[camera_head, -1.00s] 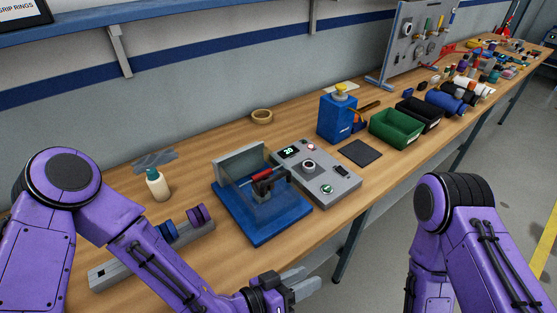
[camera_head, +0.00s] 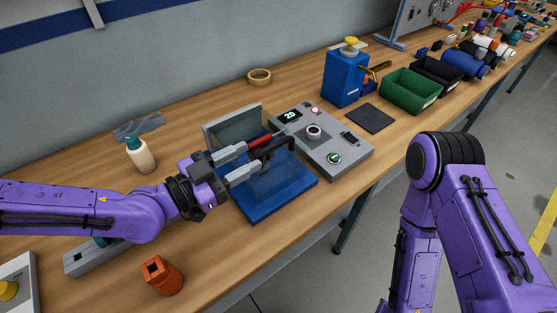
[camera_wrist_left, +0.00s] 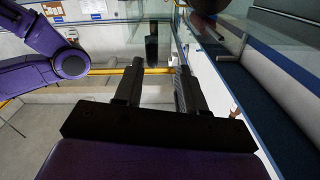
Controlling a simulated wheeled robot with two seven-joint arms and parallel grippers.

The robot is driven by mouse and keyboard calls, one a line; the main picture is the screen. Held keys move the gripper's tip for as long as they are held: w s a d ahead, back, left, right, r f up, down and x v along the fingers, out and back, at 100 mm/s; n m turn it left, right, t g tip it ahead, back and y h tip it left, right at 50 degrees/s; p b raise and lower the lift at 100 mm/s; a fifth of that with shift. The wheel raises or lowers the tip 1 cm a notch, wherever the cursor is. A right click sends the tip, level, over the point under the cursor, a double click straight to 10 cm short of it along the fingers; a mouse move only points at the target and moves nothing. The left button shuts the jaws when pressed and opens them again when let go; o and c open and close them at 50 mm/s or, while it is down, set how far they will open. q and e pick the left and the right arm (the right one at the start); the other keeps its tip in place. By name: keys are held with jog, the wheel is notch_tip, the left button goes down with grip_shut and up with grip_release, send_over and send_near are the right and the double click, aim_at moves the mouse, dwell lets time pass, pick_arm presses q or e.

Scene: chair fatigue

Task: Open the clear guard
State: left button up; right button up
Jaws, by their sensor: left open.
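The clear guard (camera_head: 268,182) is a see-through box over the blue fixture base (camera_head: 285,197), with a grey upright plate (camera_head: 235,128) behind it. The guard appears down, but its edges are faint. A red piece (camera_head: 259,141) and black parts (camera_head: 283,146) show at the fixture. My left gripper (camera_head: 255,157) is open at the guard's front, its fingers pointing at the black parts. In the left wrist view, a dark upright piece (camera_wrist_left: 152,45) stands beyond and between the open fingertips (camera_wrist_left: 158,70); contact is not clear. My right gripper is out of view.
A grey control box (camera_head: 325,140) with a display and knob stands right of the fixture. A dark mat (camera_head: 370,118) and green bin (camera_head: 408,92) are farther right.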

aim_at(278, 142)
pick_arm(q)
jog(key=d+f+b, duration=0.1)
jog(key=b, duration=0.1)
jog(key=shift+s+b, duration=0.15)
jog(key=shift+b, duration=0.25)
jog(key=shift+b+x, duration=0.65)
jog(key=shift+x, duration=0.4)
jog(key=x, duration=0.2)
jog(key=r+p+x, duration=0.1)
jog(key=x, duration=0.1)
jog(key=shift+w+d+p, duration=0.3)
jog(key=shift+w+d, duration=0.2)
jog(key=shift+d, duration=0.2)
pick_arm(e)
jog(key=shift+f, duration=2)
